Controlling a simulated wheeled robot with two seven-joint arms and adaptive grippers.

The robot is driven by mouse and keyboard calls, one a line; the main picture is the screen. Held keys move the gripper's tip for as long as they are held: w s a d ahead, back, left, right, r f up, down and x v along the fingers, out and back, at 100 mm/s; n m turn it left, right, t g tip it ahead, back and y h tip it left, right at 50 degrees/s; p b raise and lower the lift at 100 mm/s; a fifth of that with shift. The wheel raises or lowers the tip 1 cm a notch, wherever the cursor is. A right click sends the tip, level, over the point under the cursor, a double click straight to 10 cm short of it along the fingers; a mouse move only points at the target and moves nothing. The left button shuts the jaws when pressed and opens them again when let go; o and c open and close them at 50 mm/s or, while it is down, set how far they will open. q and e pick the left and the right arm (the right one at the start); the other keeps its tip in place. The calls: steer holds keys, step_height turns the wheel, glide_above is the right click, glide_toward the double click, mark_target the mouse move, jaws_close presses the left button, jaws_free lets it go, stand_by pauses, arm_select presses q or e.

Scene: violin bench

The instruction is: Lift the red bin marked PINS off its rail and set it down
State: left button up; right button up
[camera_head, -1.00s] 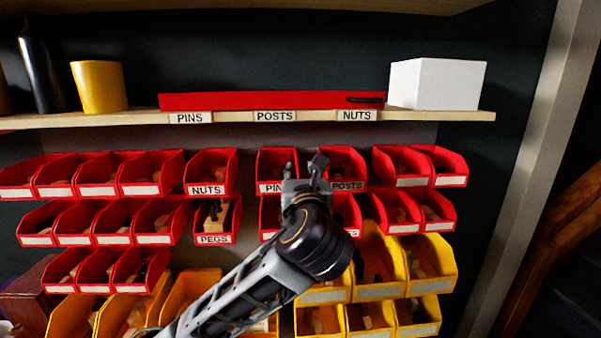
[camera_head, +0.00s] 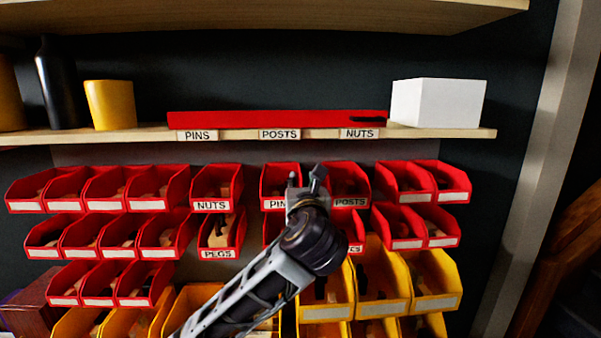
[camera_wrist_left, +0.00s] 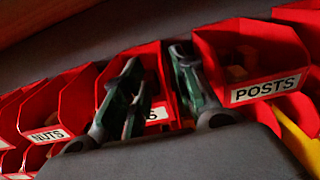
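The red bin marked PINS (camera_head: 279,172) hangs in the upper row, between the NUTS and POSTS bins. My left gripper (camera_head: 307,180) is in front of its right side and hides part of its label. In the left wrist view my left gripper (camera_wrist_left: 160,88) is open, its two dark green fingers apart. The PINS bin (camera_wrist_left: 157,70) shows between and behind the fingers, with only the end of its label readable. The right finger is near the gap beside the POSTS bin. I cannot tell whether either finger touches the bin. My right gripper is not in view.
The POSTS bin (camera_head: 348,181) is close on the right, the NUTS bin (camera_head: 214,185) on the left. Red and yellow bins hang below. Above, a wooden shelf (camera_head: 470,132) has PINS, POSTS and NUTS labels, a red strip (camera_head: 230,120), a white box (camera_head: 438,102) and a yellow cup (camera_head: 110,105).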

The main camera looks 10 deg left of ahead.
mark_target(300, 172)
arm_select(q)
steer(key=w, duration=0.2)
steer(key=w+a+p, duration=0.1)
steer(key=w, duration=0.2)
steer(key=w+p, duration=0.1)
steer(key=w, duration=0.1)
steer(key=shift+w+a, duration=0.25)
steer(key=shift+w, duration=0.1)
steer(key=shift+w+a, duration=0.15)
steer(key=shift+w, duration=0.45)
steer(key=shift+c, duration=0.4)
jaws_close()
